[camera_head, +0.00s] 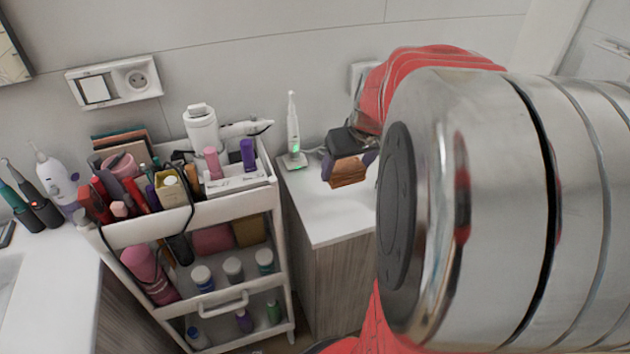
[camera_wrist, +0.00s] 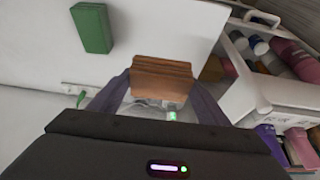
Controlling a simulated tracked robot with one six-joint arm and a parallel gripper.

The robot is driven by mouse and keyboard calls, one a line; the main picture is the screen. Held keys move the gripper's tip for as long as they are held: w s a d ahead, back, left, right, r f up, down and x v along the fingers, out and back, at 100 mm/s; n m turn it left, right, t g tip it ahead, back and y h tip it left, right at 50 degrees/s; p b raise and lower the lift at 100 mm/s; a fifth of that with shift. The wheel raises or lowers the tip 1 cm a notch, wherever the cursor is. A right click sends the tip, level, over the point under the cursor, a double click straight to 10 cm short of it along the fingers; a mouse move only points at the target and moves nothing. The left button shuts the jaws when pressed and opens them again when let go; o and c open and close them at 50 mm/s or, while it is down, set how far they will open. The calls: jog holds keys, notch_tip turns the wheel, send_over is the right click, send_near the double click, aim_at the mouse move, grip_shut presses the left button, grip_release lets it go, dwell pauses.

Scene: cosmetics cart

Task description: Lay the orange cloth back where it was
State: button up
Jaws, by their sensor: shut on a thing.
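The orange cloth (camera_head: 347,171) shows as a folded, brownish-orange bundle in the head view, over the white top of the small cabinet. My gripper (camera_head: 350,163) is shut on it. In the wrist view the cloth (camera_wrist: 162,77) sits between the two dark fingers of my gripper (camera_wrist: 160,88), its layered folds facing the camera. I cannot tell whether its lower edge touches the cabinet top (camera_head: 325,220). My own arm hides the right part of the cabinet in the head view.
A white electric toothbrush (camera_head: 293,135) stands at the cabinet's back left, close to the cloth. A green box (camera_wrist: 92,28) lies on the white top in the wrist view. A crowded cosmetics cart (camera_head: 190,215) stands left. The cabinet's front top is clear.

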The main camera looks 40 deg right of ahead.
jog(key=shift+s+d, duration=0.1)
jog(key=shift+d, duration=0.1)
jog(key=shift+s+f, duration=0.1)
jog(key=shift+f, duration=3.05)
jog(key=shift+f, duration=1.85)
jog(key=o, duration=1.1)
